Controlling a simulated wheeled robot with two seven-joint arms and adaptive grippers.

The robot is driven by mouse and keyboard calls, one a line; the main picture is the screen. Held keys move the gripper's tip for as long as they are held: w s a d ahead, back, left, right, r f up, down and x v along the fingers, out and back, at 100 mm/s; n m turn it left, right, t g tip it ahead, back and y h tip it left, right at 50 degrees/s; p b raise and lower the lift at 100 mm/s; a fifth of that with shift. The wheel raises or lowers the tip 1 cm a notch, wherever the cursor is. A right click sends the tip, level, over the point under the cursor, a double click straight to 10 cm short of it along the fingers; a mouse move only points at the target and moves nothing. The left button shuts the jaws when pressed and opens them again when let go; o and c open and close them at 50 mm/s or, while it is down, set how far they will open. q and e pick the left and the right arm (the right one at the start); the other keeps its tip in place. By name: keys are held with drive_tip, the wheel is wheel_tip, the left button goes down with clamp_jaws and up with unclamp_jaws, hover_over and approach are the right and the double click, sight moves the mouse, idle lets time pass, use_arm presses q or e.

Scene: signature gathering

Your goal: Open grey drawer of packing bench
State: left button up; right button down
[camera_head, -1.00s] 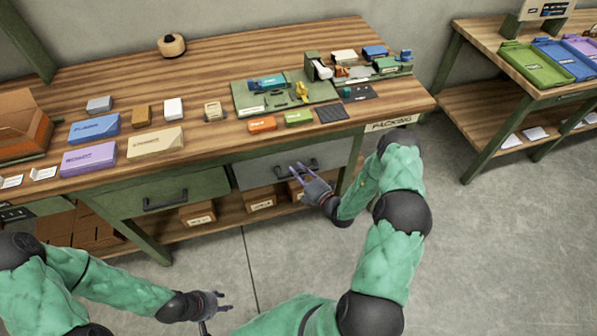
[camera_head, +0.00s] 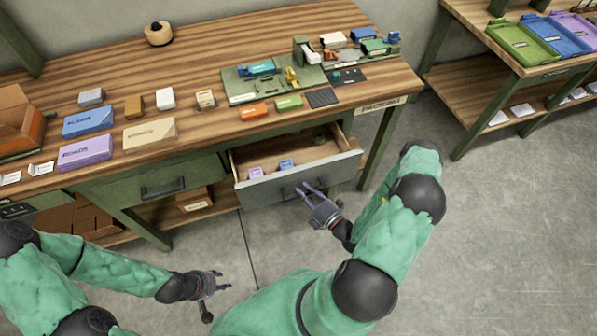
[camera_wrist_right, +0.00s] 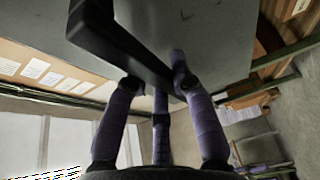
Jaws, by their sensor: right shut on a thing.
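The grey drawer (camera_head: 334,176) of the packing bench (camera_head: 210,125) is pulled out in the head view, with its wooden inside showing. A purple item (camera_head: 256,173) and a blue item (camera_head: 286,164) lie in it. My right gripper (camera_head: 309,192) is at the drawer front, shut on the dark drawer handle (camera_head: 287,193). In the right wrist view its purple fingers (camera_wrist_right: 160,105) are around the black handle bar (camera_wrist_right: 120,45) against the grey front. My left gripper (camera_head: 222,283) hangs empty over the floor, its fingers apart.
A green drawer (camera_head: 150,183) left of the grey one is shut. Boxes, a green board (camera_head: 240,90) and small parts lie on the bench top. A second table (camera_head: 510,60) with coloured trays stands at the right. The floor in front is clear.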

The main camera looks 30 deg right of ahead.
drive_tip(key=s+a, duration=0.1)
drive_tip(key=s, duration=0.7)
drive_tip(key=shift+a, duration=0.4)
drive_tip(key=c, duration=1)
unclamp_jaws()
drive_tip(key=shift+c, duration=0.2)
drive_tip(key=s+d, duration=0.2)
drive_tip(key=s, duration=1)
drive_tip(key=shift+w+a, duration=0.15)
